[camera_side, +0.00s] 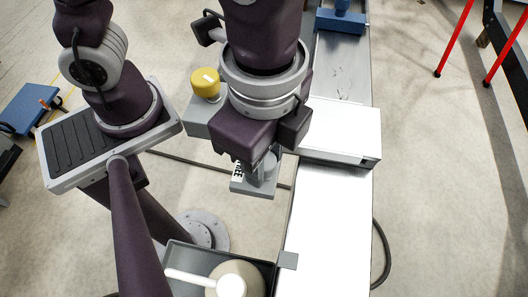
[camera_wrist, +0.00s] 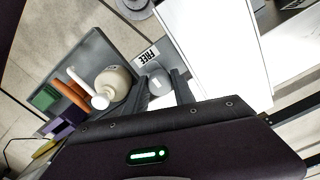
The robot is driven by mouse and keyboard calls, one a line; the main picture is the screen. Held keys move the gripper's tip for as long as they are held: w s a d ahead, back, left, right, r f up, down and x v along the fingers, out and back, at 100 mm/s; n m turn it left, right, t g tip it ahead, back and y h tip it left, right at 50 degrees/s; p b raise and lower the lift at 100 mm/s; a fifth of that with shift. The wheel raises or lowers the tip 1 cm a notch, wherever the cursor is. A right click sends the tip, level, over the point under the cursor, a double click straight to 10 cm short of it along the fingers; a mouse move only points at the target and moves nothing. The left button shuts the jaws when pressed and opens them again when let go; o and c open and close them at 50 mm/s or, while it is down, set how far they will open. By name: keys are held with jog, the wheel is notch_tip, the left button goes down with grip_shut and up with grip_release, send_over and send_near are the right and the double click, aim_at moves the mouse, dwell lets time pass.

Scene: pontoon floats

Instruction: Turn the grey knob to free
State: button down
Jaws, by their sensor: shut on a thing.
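The grey knob (camera_wrist: 157,78) sits on a small grey plate (camera_side: 258,190) beside the white worktop. A white label reading FREE (camera_wrist: 146,56) is on the plate, next to the knob; it also shows in the side view (camera_side: 238,170). My gripper (camera_wrist: 161,82) is shut on the knob, with one finger on each side of it. In the side view my wrist and fingers cover most of the knob. I cannot tell which way the knob points.
A yellow button (camera_side: 205,82) on a grey box stands left of my wrist. A white box (camera_side: 338,134) sits close right. A dark tray (camera_side: 192,256) holding a cream bottle (camera_side: 238,270) is in front. The white worktop (camera_side: 328,215) is clear.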

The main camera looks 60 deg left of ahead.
jog(key=c, duration=1.1)
grip_release()
jog(key=shift+o, duration=0.2)
notch_tip(320, 180, up, 7)
jog(key=shift+r, duration=0.1)
jog(key=w+a+r+n+t, duration=0.1)
jog(key=a+n+t, duration=0.4)
jog(key=a+n, duration=0.8)
jog(key=a+r, duration=0.1)
jog(key=a, duration=0.7)
jog(key=shift+w+a+r+t, duration=0.2)
jog(key=shift+w+a+t, duration=0.1)
jog(key=shift+w, duration=0.05)
